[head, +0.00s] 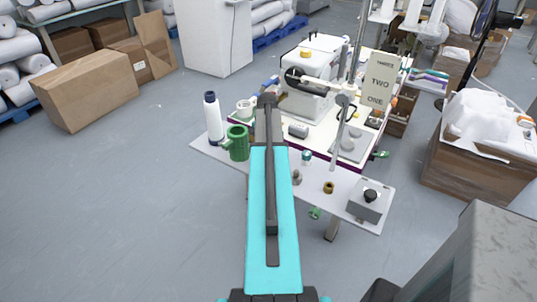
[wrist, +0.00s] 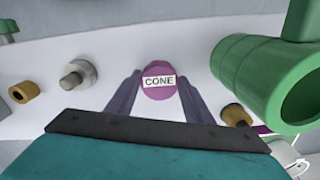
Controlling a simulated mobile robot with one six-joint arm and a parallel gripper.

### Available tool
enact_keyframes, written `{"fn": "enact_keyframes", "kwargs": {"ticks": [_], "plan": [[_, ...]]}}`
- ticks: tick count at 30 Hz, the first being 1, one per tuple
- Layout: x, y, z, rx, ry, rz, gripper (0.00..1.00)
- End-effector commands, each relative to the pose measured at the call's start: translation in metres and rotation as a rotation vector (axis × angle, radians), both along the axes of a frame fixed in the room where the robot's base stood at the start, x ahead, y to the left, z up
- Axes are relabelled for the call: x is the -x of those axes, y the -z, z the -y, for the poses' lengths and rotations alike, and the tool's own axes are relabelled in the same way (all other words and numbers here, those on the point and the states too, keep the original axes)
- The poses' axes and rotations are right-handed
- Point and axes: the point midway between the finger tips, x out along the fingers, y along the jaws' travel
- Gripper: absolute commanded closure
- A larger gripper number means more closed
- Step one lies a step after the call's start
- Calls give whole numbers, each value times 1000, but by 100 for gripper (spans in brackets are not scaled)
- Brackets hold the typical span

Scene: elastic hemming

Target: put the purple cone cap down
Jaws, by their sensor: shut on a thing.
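The purple cone cap (wrist: 157,94), with a white label reading CONE, is between the two grey fingers of my gripper (wrist: 158,88) in the wrist view. The gripper is shut on it. The white table top (wrist: 128,54) shows behind the cap; I cannot tell whether the cap touches it. In the head view my own arm reaches over the table (head: 205,147) and hides the fingers and the cap.
A green mug (wrist: 233,66) stands close right of my gripper in the wrist view, also in the head view (head: 238,145). A grey knobbed part (wrist: 78,74) and brass rings (wrist: 22,92) lie nearby. The sewing machine (head: 308,100) stands behind.

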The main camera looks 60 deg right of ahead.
Motion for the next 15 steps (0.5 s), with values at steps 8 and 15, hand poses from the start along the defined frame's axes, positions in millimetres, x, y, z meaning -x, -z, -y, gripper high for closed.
{"fn": "enact_keyframes", "kwargs": {"ticks": [8,15], "plan": [[0,2,0,0,0,0,34],[0,2,0,0,0,0,34]]}}
